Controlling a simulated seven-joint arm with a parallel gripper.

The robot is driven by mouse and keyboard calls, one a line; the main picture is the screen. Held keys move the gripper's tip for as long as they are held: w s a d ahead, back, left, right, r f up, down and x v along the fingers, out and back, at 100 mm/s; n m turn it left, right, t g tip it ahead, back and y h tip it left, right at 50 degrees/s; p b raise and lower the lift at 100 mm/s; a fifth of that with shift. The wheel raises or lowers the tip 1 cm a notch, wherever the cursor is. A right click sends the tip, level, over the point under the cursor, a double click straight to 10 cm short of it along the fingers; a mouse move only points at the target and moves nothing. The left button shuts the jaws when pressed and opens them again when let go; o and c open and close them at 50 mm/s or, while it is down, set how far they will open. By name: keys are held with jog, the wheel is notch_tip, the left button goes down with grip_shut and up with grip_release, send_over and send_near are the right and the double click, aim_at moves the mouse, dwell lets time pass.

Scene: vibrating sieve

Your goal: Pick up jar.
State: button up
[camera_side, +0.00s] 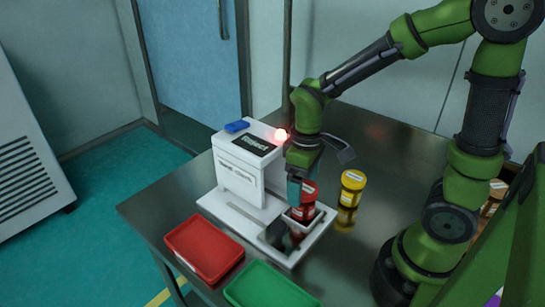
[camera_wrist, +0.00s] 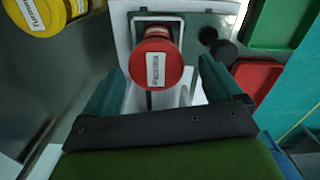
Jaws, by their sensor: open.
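A red jar with a white label (camera_side: 309,194) stands upright in the holder on the white base of the sieve machine (camera_side: 239,172). In the wrist view the red jar (camera_wrist: 156,62) lies ahead of and partly between my two fingers. My gripper (camera_side: 297,188) is open at the jar, its fingertips close to the jar's upper part. In the wrist view my gripper (camera_wrist: 155,85) shows a finger on each side, with no clear contact on the jar. A yellow jar (camera_side: 352,186) stands on the table to the right; it also shows in the wrist view (camera_wrist: 45,14).
A red tray (camera_side: 204,247) and a green tray (camera_side: 266,288) lie at the table's front left. A dark round part (camera_side: 279,236) sits on the machine's base beside the red jar. A red light (camera_side: 281,134) glows on the machine. The table is clear behind the yellow jar.

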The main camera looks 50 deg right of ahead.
jog(key=shift+s+d+f, duration=0.1)
jog(key=shift+f, duration=1.4)
jog(key=shift+d+f, duration=0.1)
jog(key=shift+f, duration=1.4)
jog(key=c, duration=1.2)
